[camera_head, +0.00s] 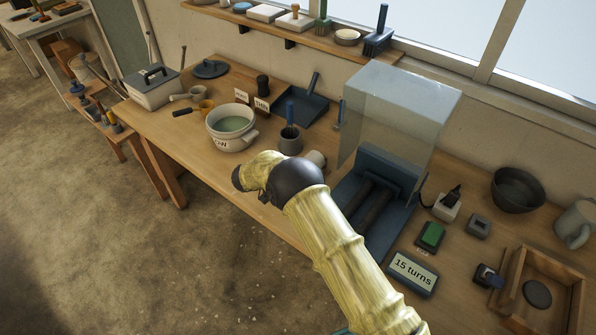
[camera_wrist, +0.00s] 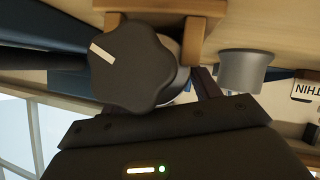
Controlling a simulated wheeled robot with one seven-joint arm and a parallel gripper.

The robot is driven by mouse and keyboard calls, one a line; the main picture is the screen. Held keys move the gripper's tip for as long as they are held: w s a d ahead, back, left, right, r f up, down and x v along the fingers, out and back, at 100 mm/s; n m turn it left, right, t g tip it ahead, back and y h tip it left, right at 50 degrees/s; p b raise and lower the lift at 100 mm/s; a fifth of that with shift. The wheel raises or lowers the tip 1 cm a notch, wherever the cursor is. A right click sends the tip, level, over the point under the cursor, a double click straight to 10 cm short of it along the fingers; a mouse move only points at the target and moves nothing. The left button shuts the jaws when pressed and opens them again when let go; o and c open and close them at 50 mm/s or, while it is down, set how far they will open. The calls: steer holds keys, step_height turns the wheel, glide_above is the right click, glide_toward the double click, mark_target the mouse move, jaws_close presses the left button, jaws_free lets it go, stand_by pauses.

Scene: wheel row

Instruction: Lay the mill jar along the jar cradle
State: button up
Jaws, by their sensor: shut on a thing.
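The jar cradle, a blue unit with two dark parallel rollers (camera_head: 376,204), stands on the bench right of my arm, partly hidden by it. The mill jar shows as a pale round end (camera_head: 315,158) just past my arm in the head view. In the wrist view its dark lobed lid (camera_wrist: 130,72) with a white mark is close in front of my gripper (camera_wrist: 203,86). The gripper is shut on the jar, whose body is mostly hidden behind the lid. In the head view my arm hides the fingers.
A clear cover (camera_head: 400,115) stands over the back of the cradle. A grey cup (camera_head: 290,140) and a white pot (camera_head: 231,127) are left of it. A wooden support (camera_wrist: 190,8) is by the jar. A "15 turns" sign (camera_head: 412,273) and green-topped block (camera_head: 431,235) lie to the right.

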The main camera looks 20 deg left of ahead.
steer(key=shift+r, duration=0.1)
steer(key=o, duration=1.8)
steer(key=shift+s+f, duration=0.1)
steer(key=shift+f, duration=0.15)
steer(key=shift+r+p, duration=2)
steer(key=shift+r, duration=1.15)
